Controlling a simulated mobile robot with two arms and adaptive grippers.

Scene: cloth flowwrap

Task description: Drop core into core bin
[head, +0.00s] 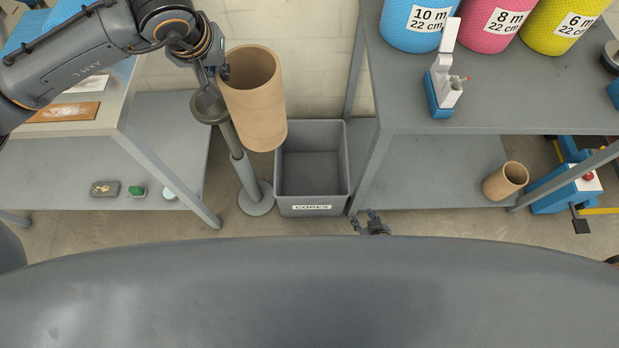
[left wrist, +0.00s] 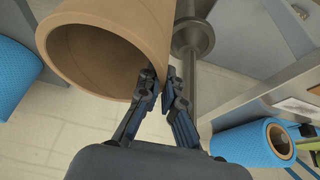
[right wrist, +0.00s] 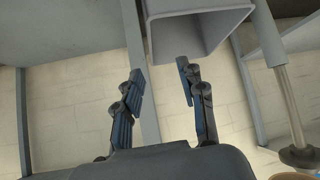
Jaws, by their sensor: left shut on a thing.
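A brown cardboard core (head: 258,112), a hollow tube, hangs slightly tilted in the head view. My left gripper (head: 222,74) is shut on the wall at its upper rim. In the left wrist view the core (left wrist: 128,38) fills the upper left, with one finger of my left gripper (left wrist: 163,88) inside it and one outside. The grey core bin (head: 312,210), labelled CORES, stands on the floor below and right of the core and looks empty.
A metal post (head: 248,175) with a round base stands left of the bin. Grey tables flank it; the right one (head: 480,110) carries blue, pink and yellow rolls and a white-blue device (head: 445,75).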

